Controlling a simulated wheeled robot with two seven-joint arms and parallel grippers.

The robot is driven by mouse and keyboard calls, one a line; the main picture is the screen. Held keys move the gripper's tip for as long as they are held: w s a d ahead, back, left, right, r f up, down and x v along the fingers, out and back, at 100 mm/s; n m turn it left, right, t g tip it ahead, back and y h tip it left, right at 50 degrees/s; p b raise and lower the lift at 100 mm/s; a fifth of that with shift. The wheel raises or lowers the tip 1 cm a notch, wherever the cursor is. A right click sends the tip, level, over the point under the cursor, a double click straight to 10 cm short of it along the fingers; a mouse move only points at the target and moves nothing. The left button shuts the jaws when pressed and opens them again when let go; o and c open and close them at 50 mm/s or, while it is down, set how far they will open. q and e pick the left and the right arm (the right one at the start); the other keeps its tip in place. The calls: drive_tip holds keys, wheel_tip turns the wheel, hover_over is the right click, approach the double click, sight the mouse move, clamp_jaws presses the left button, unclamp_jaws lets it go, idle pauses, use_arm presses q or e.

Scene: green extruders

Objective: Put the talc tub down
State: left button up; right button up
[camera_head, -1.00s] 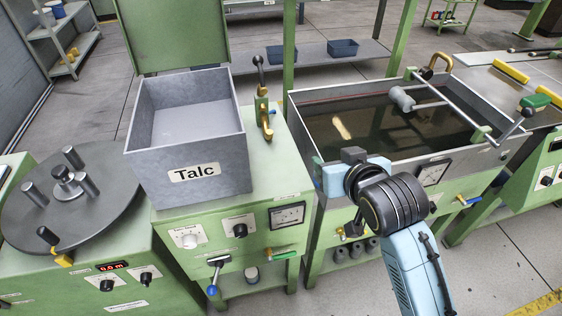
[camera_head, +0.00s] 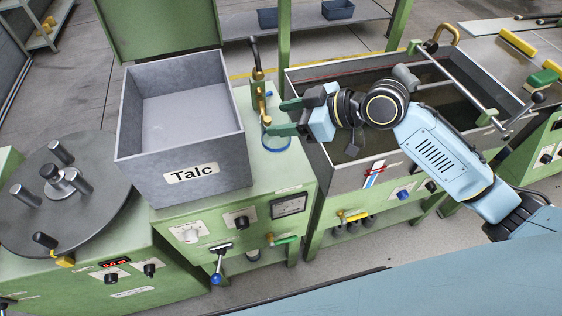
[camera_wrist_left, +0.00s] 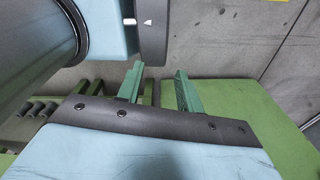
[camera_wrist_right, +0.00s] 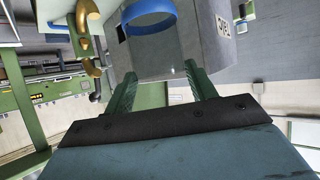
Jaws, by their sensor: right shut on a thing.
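The small talc tub (camera_head: 277,144) shows mostly as a blue ring at the extruder's green top, right of the big grey box. It also shows as a blue ring (camera_wrist_right: 150,22) in the right wrist view; its pale body is hard to make out. My right gripper (camera_head: 284,116) is shut on it, with the green fingers (camera_wrist_right: 162,88) either side. Whether the tub touches the green top I cannot tell. My left gripper (camera_wrist_left: 160,88) shows only in the left wrist view, its fingers apart and nothing between them.
The big grey box labelled Talc (camera_head: 190,180) stands left of the tub. A brass-and-black lever (camera_head: 257,80) rises close behind it. A water trough (camera_head: 345,180) lies to the right, under my right arm. A round turntable (camera_head: 100,205) is at far left.

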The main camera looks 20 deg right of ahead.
drive_tip(key=shift+w+d+r+n+g, duration=0.2)
drive_tip(key=shift+d+r+n+g, duration=0.1)
drive_tip(key=shift+d, duration=0.2)
use_arm(q)
drive_tip(key=shift+w, duration=0.6)
use_arm(e)
wheel_tip(320, 180, down, 10)
drive_tip(key=shift+r, duration=0.1)
drive_tip(key=shift+b, duration=0.35)
drive_tip(key=o, duration=1.2)
use_arm(q)
drive_tip(key=shift+f, duration=0.15)
use_arm(e)
drive_tip(key=shift+d+r, duration=0.1)
use_arm(q)
drive_tip(key=shift+f+b, duration=0.45)
drive_tip(key=shift+f, duration=0.05)
use_arm(e)
drive_tip(key=v, duration=1.1)
drive_tip(key=shift+s+d, duration=0.25)
drive_tip(key=shift+d, duration=0.15)
